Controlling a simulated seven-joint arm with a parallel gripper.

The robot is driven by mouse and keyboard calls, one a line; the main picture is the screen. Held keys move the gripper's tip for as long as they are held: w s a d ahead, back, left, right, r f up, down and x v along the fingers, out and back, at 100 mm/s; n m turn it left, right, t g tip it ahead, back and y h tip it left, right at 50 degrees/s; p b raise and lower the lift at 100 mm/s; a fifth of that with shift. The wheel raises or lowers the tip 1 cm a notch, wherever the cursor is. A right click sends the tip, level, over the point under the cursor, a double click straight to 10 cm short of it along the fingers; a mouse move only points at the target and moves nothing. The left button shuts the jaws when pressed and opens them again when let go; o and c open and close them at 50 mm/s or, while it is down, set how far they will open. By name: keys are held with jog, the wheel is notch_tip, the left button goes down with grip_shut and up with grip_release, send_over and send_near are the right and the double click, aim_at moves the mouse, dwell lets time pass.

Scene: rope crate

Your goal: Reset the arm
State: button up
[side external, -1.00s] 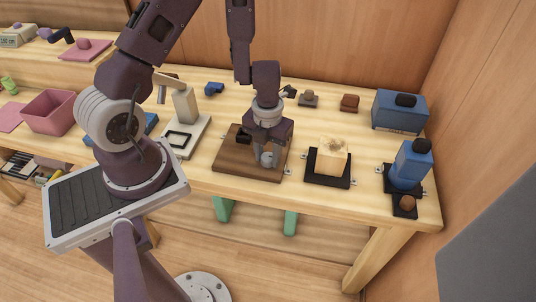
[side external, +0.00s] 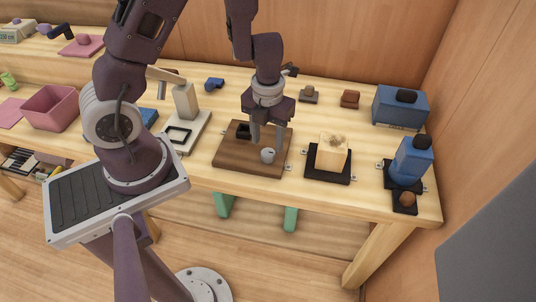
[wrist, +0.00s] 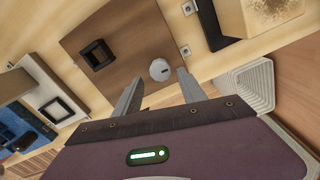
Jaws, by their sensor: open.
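My gripper (side external: 266,138) is open and empty above a brown wooden board (side external: 232,161) in the side view. Its fingers point down, just behind a small grey round knob (side external: 267,155) on the board. In the wrist view, my gripper (wrist: 157,92) has its fingers spread apart. The grey knob (wrist: 160,69) stands on the board (wrist: 128,42) beyond the fingertips, apart from them. A black square socket (wrist: 96,54) sits on the same board.
A crate-like wooden block on a black base (side external: 330,178) stands right of the board. A blue bottle-like object (side external: 409,165) and a blue box (side external: 398,112) stand farther right. A grey stand (side external: 186,103) and a pink bin (side external: 50,112) are left.

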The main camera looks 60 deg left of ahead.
jog(key=shift+r, duration=0.2)
jog(key=d+r+m+t+h, duration=0.15)
jog(key=d+r+m, duration=0.25)
jog(key=r+m, duration=0.45)
jog(key=d+r+m+t+h, duration=0.15)
jog(key=d+r+m, duration=0.25)
jog(key=r+m, duration=0.45)
jog(key=s+a+r+m+t+y, duration=0.1)
jog(key=s+r+m, duration=0.3)
jog(key=s+m, duration=0.3)
jog(key=s+a+r+m+t+y, duration=0.1)
jog(key=s+r+m, duration=0.3)
jog(key=m, duration=1.4)
jog(key=s+a+y, duration=0.1)
jog(key=s, duration=0.2)
jog(key=shift+s+r+t, duration=0.15)
jog(key=shift+r+t, duration=0.1)
jog(key=shift+t, duration=0.05)
